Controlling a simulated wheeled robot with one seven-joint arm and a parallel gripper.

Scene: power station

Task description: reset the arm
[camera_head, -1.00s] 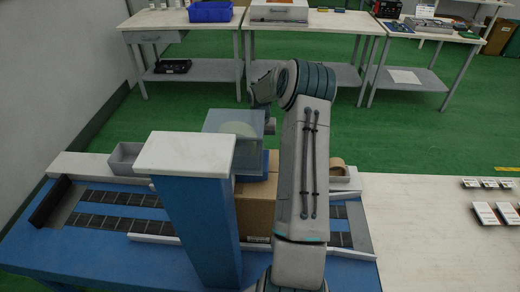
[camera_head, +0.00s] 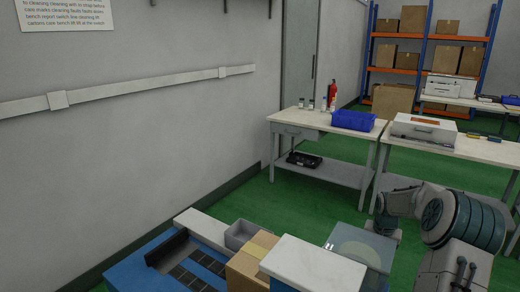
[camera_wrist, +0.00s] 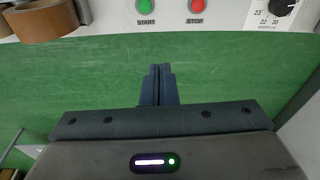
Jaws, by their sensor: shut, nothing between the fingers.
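My gripper (camera_wrist: 158,85) shows in the wrist view with its two dark fingers together and nothing between them. It is over green floor, below a panel with a green START button (camera_wrist: 146,5) and a red STOP button (camera_wrist: 196,5). In the head view my arm stands at the lower right, bent at a dark ribbed joint. The gripper's fingers cannot be made out there.
A blue-framed conveyor bench (camera_head: 150,268) with a white-topped post (camera_head: 312,262), a cardboard box (camera_head: 250,262), a grey bin (camera_head: 240,236) and a clear box (camera_head: 360,248) lies close by. White workbenches (camera_head: 345,138) stand behind. Green floor between is clear. A roll of brown tape (camera_wrist: 42,18) is near the panel.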

